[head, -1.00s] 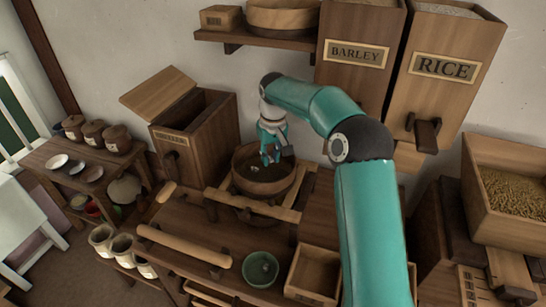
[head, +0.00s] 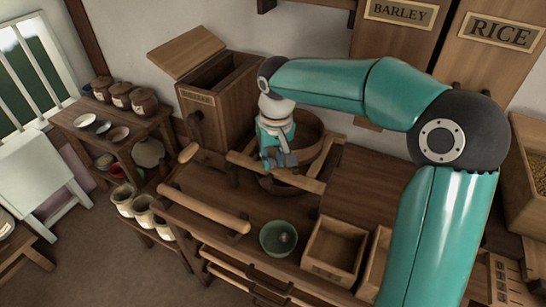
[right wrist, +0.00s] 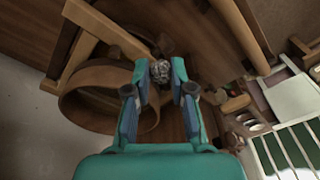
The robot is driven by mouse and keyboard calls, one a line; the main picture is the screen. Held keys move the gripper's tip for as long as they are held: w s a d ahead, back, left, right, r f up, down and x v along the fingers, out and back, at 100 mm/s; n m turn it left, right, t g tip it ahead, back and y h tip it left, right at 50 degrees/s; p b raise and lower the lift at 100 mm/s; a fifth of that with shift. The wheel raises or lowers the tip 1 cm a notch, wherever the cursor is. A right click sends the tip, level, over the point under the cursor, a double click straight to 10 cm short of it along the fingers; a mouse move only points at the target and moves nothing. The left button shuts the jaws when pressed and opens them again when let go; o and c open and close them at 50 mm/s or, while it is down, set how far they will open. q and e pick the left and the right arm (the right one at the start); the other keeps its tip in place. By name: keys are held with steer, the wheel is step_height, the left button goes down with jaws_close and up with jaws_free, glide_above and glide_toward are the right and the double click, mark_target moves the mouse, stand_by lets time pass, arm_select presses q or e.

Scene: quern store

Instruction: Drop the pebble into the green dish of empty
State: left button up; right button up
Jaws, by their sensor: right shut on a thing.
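My right gripper (head: 277,160) is shut on a grey, speckled pebble (right wrist: 160,70), which shows between its fingertips in the right wrist view. In the head view the gripper hides the pebble. The gripper is held over the near side of the round wooden tub (head: 308,135). The green dish (head: 264,240) stands on the bench in front of the tub, nearer to me and apart from the gripper. A small grey thing (head: 287,238) lies in the dish. My left gripper is not in view.
Open wooden boxes (head: 335,250) stand just right of the dish. A wooden roller bar (head: 205,208) lies to its left. Wooden rails (head: 300,181) cross by the tub. A lidded bin (head: 215,95) stands behind to the left. Bare bench top lies between tub and dish.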

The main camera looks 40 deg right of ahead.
steer(key=shift+w, duration=0.25)
steer(key=shift+w+a+f, duration=0.15)
steer(key=shift+w+f, duration=0.05)
steer(key=shift+f, duration=0.35)
steer(key=shift+w+a+f, duration=0.1)
steer(key=shift+w+f, duration=0.05)
steer(key=shift+f, duration=0.4)
step_height(320, 180, down, 4)
steer(key=s, duration=0.2)
glide_above(278, 240)
step_height(278, 240, down, 6)
steer(key=shift+s+d, duration=0.55)
steer(key=shift+s, duration=0.05)
steer(key=shift+d+f, duration=0.1)
steer(key=shift+f, duration=0.15)
step_height(278, 240, down, 5)
steer(key=b, duration=0.4)
steer(key=shift+f, duration=0.2)
